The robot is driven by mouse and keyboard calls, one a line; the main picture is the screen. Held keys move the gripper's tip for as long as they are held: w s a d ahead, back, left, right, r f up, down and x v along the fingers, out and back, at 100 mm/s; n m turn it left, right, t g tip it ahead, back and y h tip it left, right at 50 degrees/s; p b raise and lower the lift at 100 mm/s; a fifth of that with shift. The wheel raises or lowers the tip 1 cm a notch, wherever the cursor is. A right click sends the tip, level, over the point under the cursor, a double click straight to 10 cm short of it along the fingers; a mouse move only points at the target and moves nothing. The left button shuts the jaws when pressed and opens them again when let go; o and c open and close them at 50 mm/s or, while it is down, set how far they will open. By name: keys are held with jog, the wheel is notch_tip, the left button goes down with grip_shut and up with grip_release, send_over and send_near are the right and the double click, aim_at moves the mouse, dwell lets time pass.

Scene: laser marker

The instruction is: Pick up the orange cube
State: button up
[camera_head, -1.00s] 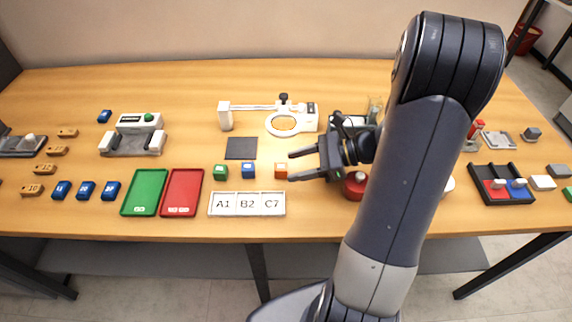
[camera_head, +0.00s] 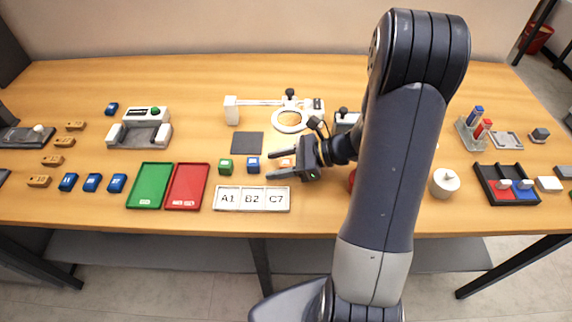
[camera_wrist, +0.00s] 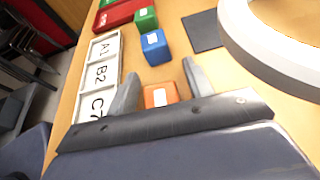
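The orange cube (camera_head: 286,164) is on the table, partly hidden by my gripper in the head view. In the wrist view the orange cube (camera_wrist: 160,95) shows between the two fingers, its lower part hidden by the gripper body. My gripper (camera_head: 270,164) is open, with its fingers pointing left; in the wrist view its fingertips (camera_wrist: 160,72) are apart on both sides of the cube. No contact with the cube can be made out. A blue cube (camera_head: 253,165) is just left of it, and a green cube (camera_head: 225,167) further left.
A white tray marked A1, B2, C7 (camera_head: 252,209) lies in front of the cubes. A dark square pad (camera_head: 247,133) and a white ring-shaped magnifier (camera_head: 290,127) are behind. Red (camera_head: 187,201) and green (camera_head: 150,200) trays lie to the left. A red object (camera_head: 351,180) is beside my arm.

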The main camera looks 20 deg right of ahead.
jog(key=c, duration=0.9)
jog(key=shift+s+d+r, duration=0.1)
jog(key=shift+d+r, duration=0.3)
jog(key=v, duration=0.5)
jog(key=r+v, duration=0.1)
jog(key=v, duration=0.9)
jog(key=shift+a+r, duration=0.15)
jog(key=shift+a, duration=0.15)
